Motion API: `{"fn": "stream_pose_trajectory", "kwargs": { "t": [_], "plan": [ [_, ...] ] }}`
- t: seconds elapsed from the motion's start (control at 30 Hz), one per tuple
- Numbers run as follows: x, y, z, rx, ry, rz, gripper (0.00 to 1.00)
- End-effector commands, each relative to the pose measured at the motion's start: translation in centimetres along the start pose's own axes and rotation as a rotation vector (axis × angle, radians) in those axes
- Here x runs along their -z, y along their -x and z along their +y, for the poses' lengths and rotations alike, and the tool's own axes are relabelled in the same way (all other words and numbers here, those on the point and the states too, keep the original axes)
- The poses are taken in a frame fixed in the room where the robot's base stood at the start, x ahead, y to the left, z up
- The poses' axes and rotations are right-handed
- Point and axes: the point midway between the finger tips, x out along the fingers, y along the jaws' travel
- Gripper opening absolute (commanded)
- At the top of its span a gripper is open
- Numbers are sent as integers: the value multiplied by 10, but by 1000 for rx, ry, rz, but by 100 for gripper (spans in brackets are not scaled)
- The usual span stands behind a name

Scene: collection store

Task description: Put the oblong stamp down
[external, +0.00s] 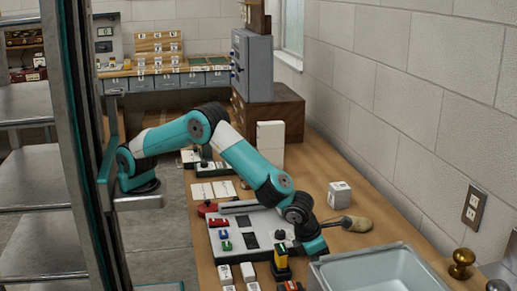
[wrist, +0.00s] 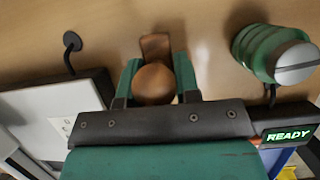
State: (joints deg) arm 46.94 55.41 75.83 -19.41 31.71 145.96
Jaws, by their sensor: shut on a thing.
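The oblong stamp (wrist: 153,85) is in the wrist view, with a round brown wooden knob and a narrow brown base beyond it. My gripper (wrist: 157,70) is shut on it, with one green finger on each side of the knob. The stamp is over the wooden bench top (wrist: 105,55); I cannot tell whether its base touches the wood. In the external view my gripper (external: 316,250) is low over the bench, beside the grey basin. The stamp cannot be made out there.
A green cylinder with a slotted metal top (wrist: 272,55) stands right of the stamp in the wrist view. A pale box (wrist: 60,115) is at left. In the external view, a grey panel (external: 262,222) and a grey basin (external: 365,262) flank my gripper, with a white cube (external: 340,195) behind.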

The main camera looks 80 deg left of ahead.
Motion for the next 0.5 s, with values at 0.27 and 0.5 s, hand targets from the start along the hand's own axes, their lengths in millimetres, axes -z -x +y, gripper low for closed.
{"fn": "stream_pose_trajectory", "kwargs": {
  "t": [0.27,0.5],
  "plan": [
    [3,-8,0,1,1,0,7],
    [4,-10,0,1,1,0,51]
  ]
}}
